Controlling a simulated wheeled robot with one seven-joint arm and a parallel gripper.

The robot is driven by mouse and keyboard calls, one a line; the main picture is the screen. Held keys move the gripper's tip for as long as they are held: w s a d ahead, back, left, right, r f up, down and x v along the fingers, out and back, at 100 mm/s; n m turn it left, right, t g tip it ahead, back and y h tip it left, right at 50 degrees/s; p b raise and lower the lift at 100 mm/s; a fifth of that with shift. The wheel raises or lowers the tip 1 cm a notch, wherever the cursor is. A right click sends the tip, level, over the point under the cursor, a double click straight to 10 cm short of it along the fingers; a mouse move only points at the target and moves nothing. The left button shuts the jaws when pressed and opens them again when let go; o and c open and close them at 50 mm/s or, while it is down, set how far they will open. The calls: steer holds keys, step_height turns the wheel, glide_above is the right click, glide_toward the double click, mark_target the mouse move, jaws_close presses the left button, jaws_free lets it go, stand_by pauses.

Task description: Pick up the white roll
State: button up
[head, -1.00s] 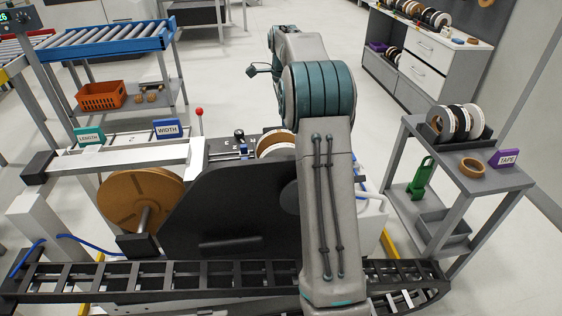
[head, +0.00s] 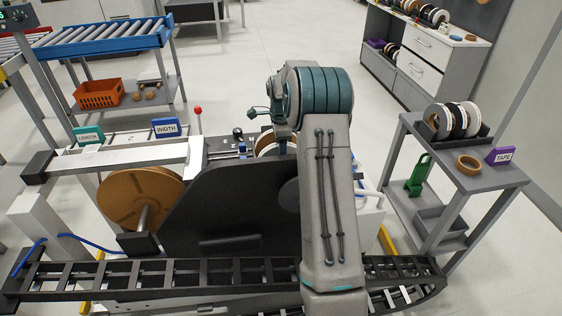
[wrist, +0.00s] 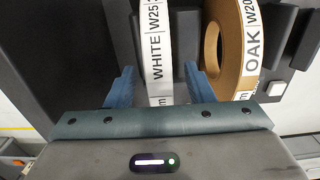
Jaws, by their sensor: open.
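In the wrist view a roll with a white edge labelled "WHITE W25" (wrist: 157,45) stands on edge. My gripper (wrist: 160,84) is open, with one blue finger on each side of this roll; I cannot tell whether they touch it. The roll's lower part is hidden behind the gripper body. In the head view my arm hides most of the gripper. A roll (head: 266,144) shows on the machine beside the arm, partly covered; I cannot tell which roll it is.
A roll labelled "OAK" (wrist: 232,50) stands close to the right finger in the wrist view. In the head view, the machine's dark panel (head: 225,205) is left of my arm.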

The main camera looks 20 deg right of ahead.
jaws_close()
